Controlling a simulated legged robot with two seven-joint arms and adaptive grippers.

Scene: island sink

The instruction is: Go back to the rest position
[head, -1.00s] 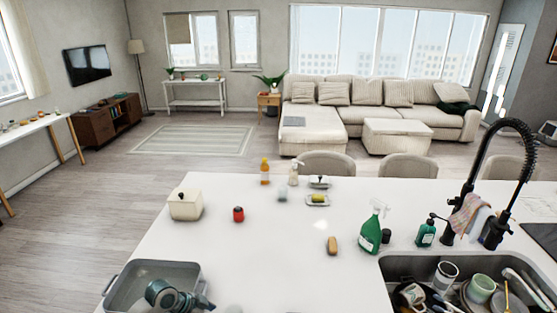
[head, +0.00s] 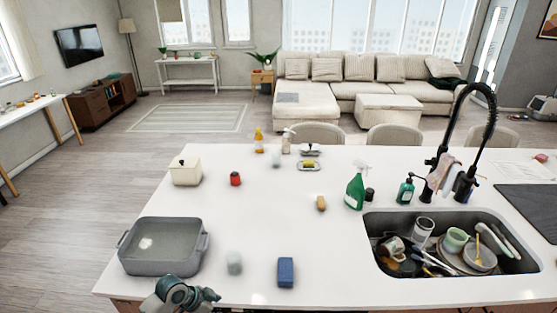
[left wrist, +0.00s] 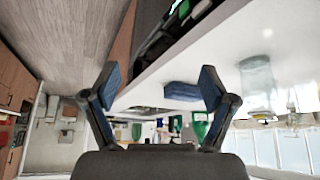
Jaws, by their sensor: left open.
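My left arm's end shows at the bottom of the head view (head: 180,294), at the counter's front edge; its fingers are not clear there. In the left wrist view my left gripper (left wrist: 160,88) has its two blue-padded fingers spread apart, with nothing held between them. A blue block (left wrist: 182,91) shows beyond the fingers, apart from them; it also lies on the counter in the head view (head: 286,272). My right gripper is in neither view.
The white counter (head: 270,225) holds a grey roasting pan (head: 163,248), a pale cup (head: 234,262), a cream pot (head: 186,170) and a green spray bottle (head: 355,190). The sink (head: 525,265) is full of dishes. The counter's middle is mostly clear.

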